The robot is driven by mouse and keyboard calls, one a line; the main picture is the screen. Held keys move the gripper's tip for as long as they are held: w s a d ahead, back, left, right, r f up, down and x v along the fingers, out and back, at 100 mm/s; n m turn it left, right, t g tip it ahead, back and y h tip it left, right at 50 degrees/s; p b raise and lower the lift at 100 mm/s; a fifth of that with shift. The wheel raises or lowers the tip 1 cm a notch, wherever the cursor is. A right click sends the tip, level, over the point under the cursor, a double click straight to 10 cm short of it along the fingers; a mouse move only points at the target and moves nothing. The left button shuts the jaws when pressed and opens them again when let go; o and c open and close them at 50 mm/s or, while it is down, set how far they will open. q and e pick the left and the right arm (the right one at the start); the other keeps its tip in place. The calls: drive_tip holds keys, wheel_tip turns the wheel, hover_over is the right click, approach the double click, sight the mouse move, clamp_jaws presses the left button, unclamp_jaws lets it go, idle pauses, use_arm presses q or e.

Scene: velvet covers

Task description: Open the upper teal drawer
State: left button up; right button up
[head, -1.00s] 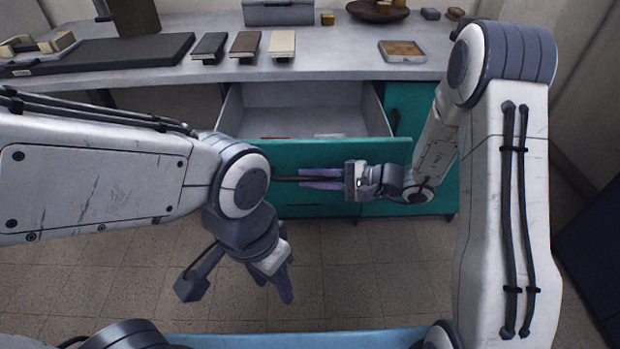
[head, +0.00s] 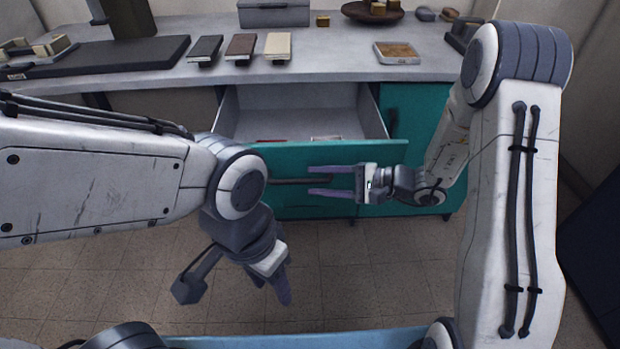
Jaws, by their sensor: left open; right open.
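The upper teal drawer (head: 340,153) is pulled out under the table, and its grey inside shows with a few small flat items in it. Its dark bar handle (head: 292,181) runs across the front, partly hidden by my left arm. My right gripper (head: 320,182) is open in front of the drawer. Its two purple fingers are apart, one above and one below the end of the handle; I cannot tell whether they touch it. My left gripper (head: 272,288) is open and empty, pointing down above the floor, well below the drawer.
On the grey table (head: 335,68) stand three small covered books (head: 240,48), a square tray (head: 397,53), a grey box (head: 274,13) and a brown bowl (head: 372,12). A teal cabinet door (head: 413,125) is right of the drawer. The tiled floor (head: 350,270) in front is clear.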

drive_tip(key=p+v, duration=0.1)
drive_tip(key=v, duration=0.7)
drive_tip(key=shift+a, duration=0.1)
